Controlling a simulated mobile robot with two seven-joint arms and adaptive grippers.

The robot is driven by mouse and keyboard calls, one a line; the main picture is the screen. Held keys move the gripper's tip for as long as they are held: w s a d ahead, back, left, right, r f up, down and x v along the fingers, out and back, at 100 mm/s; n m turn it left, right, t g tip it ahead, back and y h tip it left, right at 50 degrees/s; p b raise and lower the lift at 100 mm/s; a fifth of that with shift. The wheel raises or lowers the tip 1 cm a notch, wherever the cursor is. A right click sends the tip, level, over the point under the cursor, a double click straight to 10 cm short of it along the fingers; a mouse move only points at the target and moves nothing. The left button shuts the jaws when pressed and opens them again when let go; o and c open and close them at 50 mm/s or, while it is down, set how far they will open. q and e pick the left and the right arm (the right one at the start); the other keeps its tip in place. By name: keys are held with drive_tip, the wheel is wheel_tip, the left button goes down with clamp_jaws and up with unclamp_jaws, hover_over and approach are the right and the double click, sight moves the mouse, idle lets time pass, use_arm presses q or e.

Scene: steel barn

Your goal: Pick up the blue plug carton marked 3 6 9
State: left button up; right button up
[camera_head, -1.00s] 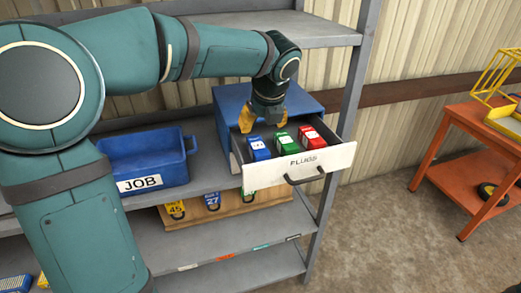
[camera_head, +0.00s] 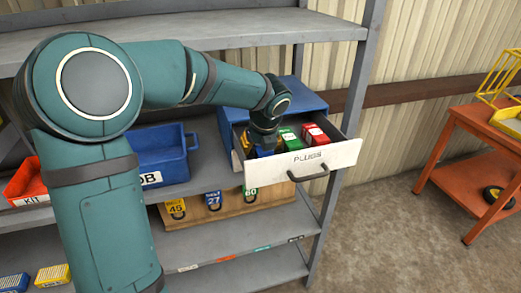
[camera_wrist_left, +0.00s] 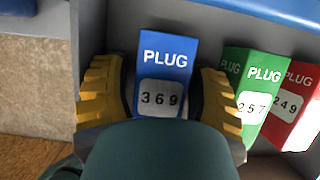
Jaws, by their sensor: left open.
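The blue plug carton (camera_wrist_left: 166,58) marked 3 6 9 lies in the open drawer, label up in the left wrist view. My left gripper (camera_wrist_left: 162,100) is open, with one yellow finger on each side of the carton. Gaps show beside the carton, so I see no firm hold. In the head view my left gripper (camera_head: 256,143) is down in the drawer and mostly hides the blue carton. A green carton (camera_wrist_left: 257,88) marked 2 5 7 and a red carton (camera_wrist_left: 296,103) marked 2 4 9 lie to its right.
The drawer front (camera_head: 305,162) reads PLUGS and belongs to a blue cabinet (camera_head: 302,97) on a grey shelf. A blue bin (camera_head: 165,158) and a red KIT bin (camera_head: 27,184) stand to the left. An orange table (camera_head: 480,150) is at the right.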

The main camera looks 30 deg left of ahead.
use_arm(q)
drive_tip(key=shift+f, duration=0.15)
idle(0.5)
drive_tip(key=shift+s, duration=0.1)
drive_tip(key=c, duration=1)
